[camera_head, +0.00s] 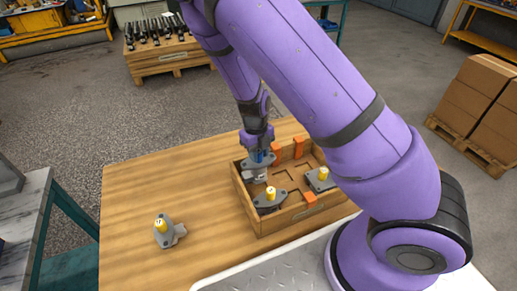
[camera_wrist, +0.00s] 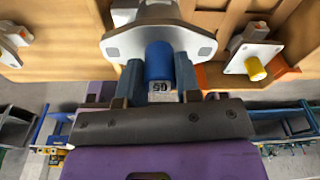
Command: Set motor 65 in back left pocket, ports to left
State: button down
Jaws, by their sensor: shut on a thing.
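My gripper (camera_head: 261,154) points down at the back left of the wooden tray (camera_head: 287,222). It is shut on the blue shaft of a grey motor (camera_head: 257,164), which also shows in the wrist view (camera_wrist: 118,47). A small label on the blue shaft (camera_wrist: 158,62) appears upside down and is consistent with 65.
Motors with yellow shafts sit in the tray at front left (camera_head: 268,201) and right (camera_head: 319,180). Orange blocks (camera_head: 299,147) stand in the tray. Another yellow-shafted motor (camera_head: 165,231) lies on the wooden table (camera_head: 150,190), whose left part is otherwise clear.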

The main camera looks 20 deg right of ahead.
jog(key=shift+f, duration=2.55)
jog(key=c, duration=0.7)
grip_release()
jog(key=shift+c, duration=0.2)
